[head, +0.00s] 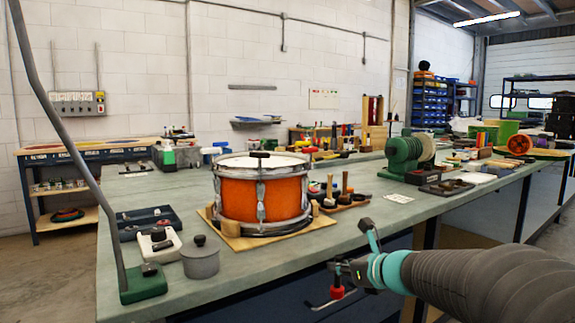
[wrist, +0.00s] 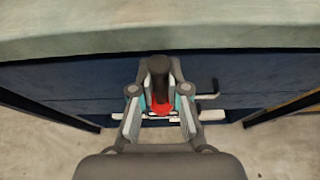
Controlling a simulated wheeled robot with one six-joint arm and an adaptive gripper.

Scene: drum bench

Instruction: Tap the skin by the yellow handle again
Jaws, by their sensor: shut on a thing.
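The drum (head: 240,199) has an orange shell, metal lugs and a pale skin (head: 233,161). It stands on a wooden board (head: 243,243) on the bench. A small dark object (head: 260,154) sits at the far-middle part of the skin. I cannot make out a yellow handle on the drum. My gripper (head: 346,272) is off the bench's front edge, right of the drum and lower than the skin. It is shut on a tool with a red part (head: 337,292), a dark top (wrist: 159,66) and a bent grey rod (wrist: 209,96).
A lidded grey pot (head: 200,262) and a white device (head: 159,245) stand left of the drum. A green-based stand with a tall pole (head: 143,284) is at the front left. A green machine (head: 404,154) stands farther right.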

